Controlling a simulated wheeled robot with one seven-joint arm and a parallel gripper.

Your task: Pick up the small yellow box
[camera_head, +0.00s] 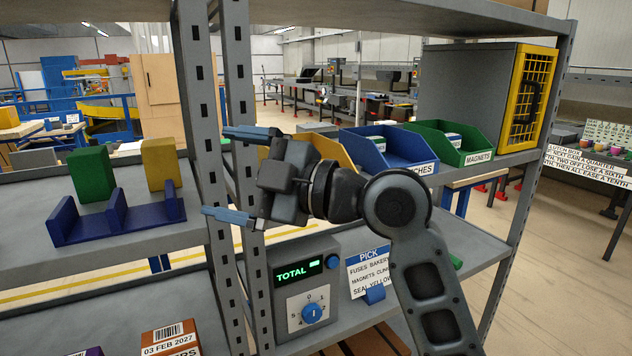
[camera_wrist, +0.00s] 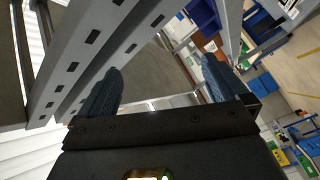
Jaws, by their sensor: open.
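In the wrist view the open fingers (camera_wrist: 162,66) face a slotted grey post (camera_wrist: 98,45). I cannot make out the yellow box in the wrist view.
A green box (camera_head: 91,174) stands left of the yellow one. Slotted posts (camera_head: 200,130) rise between my gripper and the left shelf. Blue (camera_head: 395,160) and green (camera_head: 465,150) bins are on the right shelf. A dial unit (camera_head: 306,285) sits below my gripper.

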